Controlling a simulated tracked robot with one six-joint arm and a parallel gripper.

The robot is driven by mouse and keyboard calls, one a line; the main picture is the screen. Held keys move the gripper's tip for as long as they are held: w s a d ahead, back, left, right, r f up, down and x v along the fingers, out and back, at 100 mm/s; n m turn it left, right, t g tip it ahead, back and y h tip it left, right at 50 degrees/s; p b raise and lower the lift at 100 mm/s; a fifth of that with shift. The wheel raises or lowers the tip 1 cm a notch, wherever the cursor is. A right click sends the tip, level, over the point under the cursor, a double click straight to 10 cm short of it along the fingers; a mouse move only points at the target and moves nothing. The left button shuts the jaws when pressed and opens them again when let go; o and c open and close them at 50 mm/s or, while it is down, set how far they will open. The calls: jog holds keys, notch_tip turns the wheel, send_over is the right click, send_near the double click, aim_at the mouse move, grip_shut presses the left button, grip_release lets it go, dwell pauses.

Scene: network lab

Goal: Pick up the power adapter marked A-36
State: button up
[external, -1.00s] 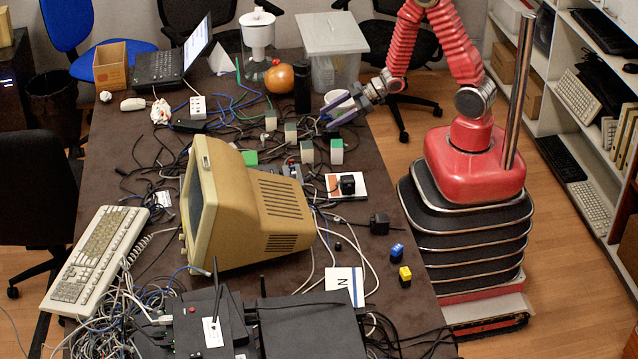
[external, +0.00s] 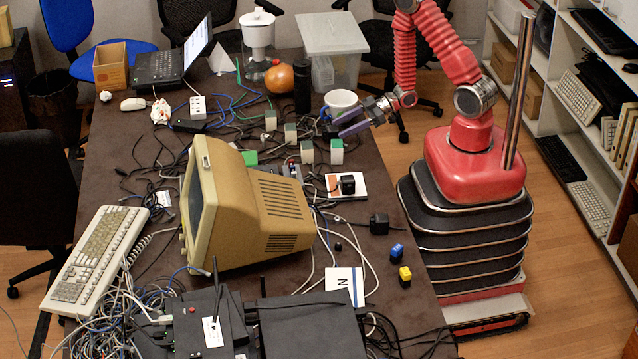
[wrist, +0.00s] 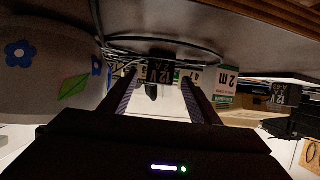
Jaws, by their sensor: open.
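My gripper (external: 343,123) is open and empty above the table's right edge, just in front of the white mug. In the wrist view the two dark fingers (wrist: 158,100) point toward several labelled things. A black adapter with a "12 V" label (wrist: 154,72) shows between the fingers, some way beyond them. Another black block with a "12 V" label (wrist: 284,95) is at the right. In the external view one black adapter (external: 348,184) sits on a white and orange card, and another black adapter (external: 379,223) lies near the table's right edge. I cannot read A-36 on any of them.
A white mug (external: 341,101) stands close to my gripper; its flower print fills the wrist view's left (wrist: 40,70). Several pale and green blocks (external: 336,151) stand among tangled cables. A beige monitor (external: 245,205) is further forward. Blue (external: 397,251) and yellow (external: 405,275) pieces lie near the edge.

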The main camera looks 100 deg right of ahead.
aim_at(325, 135)
jog(key=shift+x, duration=1.2)
jog(key=shift+x, duration=2.55)
jog(key=shift+c, duration=0.7)
jog(key=c, duration=1.1)
jog(key=shift+r, duration=0.1)
jog(key=shift+r, duration=5)
